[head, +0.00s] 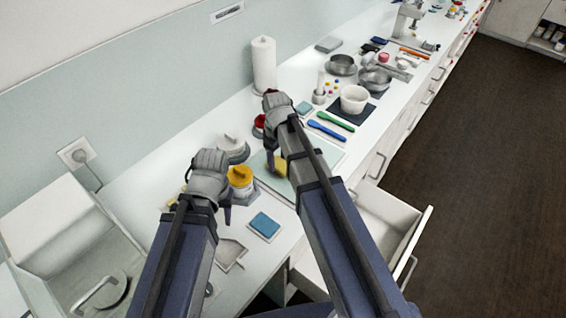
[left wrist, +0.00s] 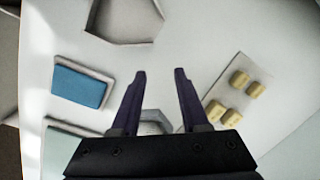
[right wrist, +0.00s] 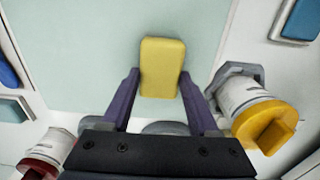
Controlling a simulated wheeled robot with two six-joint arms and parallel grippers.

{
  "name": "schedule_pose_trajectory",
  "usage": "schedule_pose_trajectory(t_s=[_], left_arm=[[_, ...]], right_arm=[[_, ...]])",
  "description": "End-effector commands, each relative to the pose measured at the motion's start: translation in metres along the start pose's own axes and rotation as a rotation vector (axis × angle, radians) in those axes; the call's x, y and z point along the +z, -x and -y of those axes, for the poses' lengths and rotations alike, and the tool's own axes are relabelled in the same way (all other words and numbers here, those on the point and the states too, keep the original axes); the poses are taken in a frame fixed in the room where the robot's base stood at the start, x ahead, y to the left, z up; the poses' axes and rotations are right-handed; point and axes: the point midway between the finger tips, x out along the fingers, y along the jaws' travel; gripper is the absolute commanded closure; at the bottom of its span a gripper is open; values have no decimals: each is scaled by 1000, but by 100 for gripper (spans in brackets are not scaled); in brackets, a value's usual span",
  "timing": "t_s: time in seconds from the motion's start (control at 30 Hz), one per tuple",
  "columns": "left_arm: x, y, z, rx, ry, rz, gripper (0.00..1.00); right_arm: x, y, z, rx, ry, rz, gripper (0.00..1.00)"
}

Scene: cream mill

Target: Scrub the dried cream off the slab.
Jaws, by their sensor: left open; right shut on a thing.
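The pale green slab (head: 322,158) lies on the counter, partly hidden by my right arm in the head view. It also fills much of the right wrist view (right wrist: 95,45), where I make out no clear cream mark. My right gripper (right wrist: 160,75) is shut on a yellow sponge (right wrist: 161,52), which is over the slab; I cannot tell whether it touches. The sponge also shows in the head view (head: 280,166). My left gripper (left wrist: 160,73) is open and empty above the white counter, left of the slab in the head view.
A yellow-topped jar (right wrist: 262,118) stands close beside my right gripper, with a red-topped one (right wrist: 47,150) on its other side. A blue pad in a tray (head: 264,225) lies near the front edge. A drawer (head: 385,225) stands open below. Small tan blocks (left wrist: 239,79) lie on a board.

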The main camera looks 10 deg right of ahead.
Motion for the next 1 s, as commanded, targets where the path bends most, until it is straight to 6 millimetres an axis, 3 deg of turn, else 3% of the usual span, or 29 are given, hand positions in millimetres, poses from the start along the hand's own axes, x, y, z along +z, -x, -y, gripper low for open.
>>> schedule_pose_trajectory(t_s=[0.47,1.0], left_arm=[[0,4,0,0,0,0,55],[3,55,5,0,0,0,55]], right_arm=[[-5,4,0,0,0,1,84],[-5,55,0,0,0,1,84]])
